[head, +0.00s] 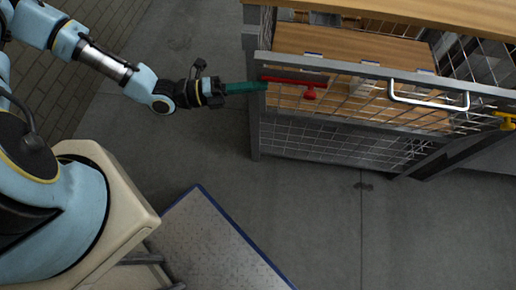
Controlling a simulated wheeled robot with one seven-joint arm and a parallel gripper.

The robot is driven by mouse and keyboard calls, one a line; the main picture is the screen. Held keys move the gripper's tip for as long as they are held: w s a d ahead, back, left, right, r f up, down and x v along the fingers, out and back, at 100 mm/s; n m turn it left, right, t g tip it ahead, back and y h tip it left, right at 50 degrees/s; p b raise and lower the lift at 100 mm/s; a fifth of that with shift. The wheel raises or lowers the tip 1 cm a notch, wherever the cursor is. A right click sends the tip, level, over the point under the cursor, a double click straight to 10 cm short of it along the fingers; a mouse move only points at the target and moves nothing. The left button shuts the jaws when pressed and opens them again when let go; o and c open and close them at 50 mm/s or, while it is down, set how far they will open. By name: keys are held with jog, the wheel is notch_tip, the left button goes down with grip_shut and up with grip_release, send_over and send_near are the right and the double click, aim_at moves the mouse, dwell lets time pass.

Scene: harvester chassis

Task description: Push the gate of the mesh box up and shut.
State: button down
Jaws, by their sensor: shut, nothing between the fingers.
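The mesh box (252,125) stands at the upper right, with a grey frame and wire mesh sides. Its gate (345,67) is the upper mesh panel on the near side, with a grey top bar, and carries a white handle (428,101). A red latch (295,81) sits at the gate's left end. How far the gate leans is hard to tell. My gripper (262,86) has green fingers, shut and empty. Their tips are at the box's left corner, just left of the red latch; whether they touch is unclear.
A yellow latch (506,121) is at the right edge. Wooden boards (350,45) show inside and on top of the box. A grey plate with a blue edge (215,245) lies on the floor in front of my base. The concrete floor (330,220) before the box is clear.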

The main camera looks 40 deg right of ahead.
jog(key=w+d+r+n, duration=0.1)
jog(key=w+d+n, duration=0.1)
jog(key=w+d, duration=0.3)
jog(key=shift+w+d+r, duration=0.25)
jog(key=shift+d, duration=0.9)
jog(key=shift+w+d, duration=0.1)
jog(key=shift+r, duration=0.1)
jog(key=w+a+b, duration=0.1)
jog(key=w+a, duration=0.2)
jog(key=a, duration=0.8)
jog(key=shift+w+a, duration=0.2)
jog(key=shift+w, duration=0.1)
jog(key=shift+a, duration=0.1)
